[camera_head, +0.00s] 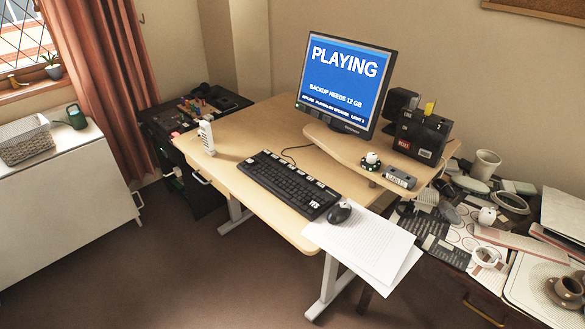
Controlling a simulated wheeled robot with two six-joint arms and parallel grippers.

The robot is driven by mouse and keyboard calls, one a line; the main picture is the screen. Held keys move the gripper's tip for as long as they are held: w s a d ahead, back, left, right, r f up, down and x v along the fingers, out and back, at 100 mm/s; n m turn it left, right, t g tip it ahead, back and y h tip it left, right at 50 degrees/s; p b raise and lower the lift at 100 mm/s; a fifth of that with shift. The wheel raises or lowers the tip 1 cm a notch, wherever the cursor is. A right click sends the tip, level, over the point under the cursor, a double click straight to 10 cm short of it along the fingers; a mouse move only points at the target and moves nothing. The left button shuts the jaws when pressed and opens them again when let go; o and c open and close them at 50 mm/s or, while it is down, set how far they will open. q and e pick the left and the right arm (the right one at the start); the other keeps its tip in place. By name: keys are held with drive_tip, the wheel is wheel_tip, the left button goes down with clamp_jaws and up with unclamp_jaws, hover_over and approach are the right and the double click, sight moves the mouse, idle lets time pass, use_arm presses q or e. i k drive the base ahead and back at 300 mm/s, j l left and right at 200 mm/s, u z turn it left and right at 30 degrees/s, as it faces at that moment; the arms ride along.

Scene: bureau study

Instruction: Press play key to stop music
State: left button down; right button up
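The black keyboard (290,187) lies on the wooden desk in the head view. A row of pale labelled keys runs along its far edge, and a key marked YES sits near its front right end. The other labels are too small to read, so I cannot tell which key is play. The monitor (345,80) behind it has a blue screen reading "PLAYING" and "BACKUP NEEDS 12 GB", with a smaller line below. Neither of my grippers is in view.
The mouse (339,213) and paper sheets (365,243) lie right of the keyboard. A cluttered side table (470,290) is at right, a white cabinet (62,195) at left. The floor (170,275) in front is clear.

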sight(291, 167)
drive_tip(key=i+l+z, duration=0.1)
drive_tip(key=i+l, duration=0.3)
drive_tip(key=l, duration=0.2)
drive_tip(key=i+l, duration=0.4)
drive_tip(key=l, duration=0.15)
drive_tip(key=z, duration=0.05)
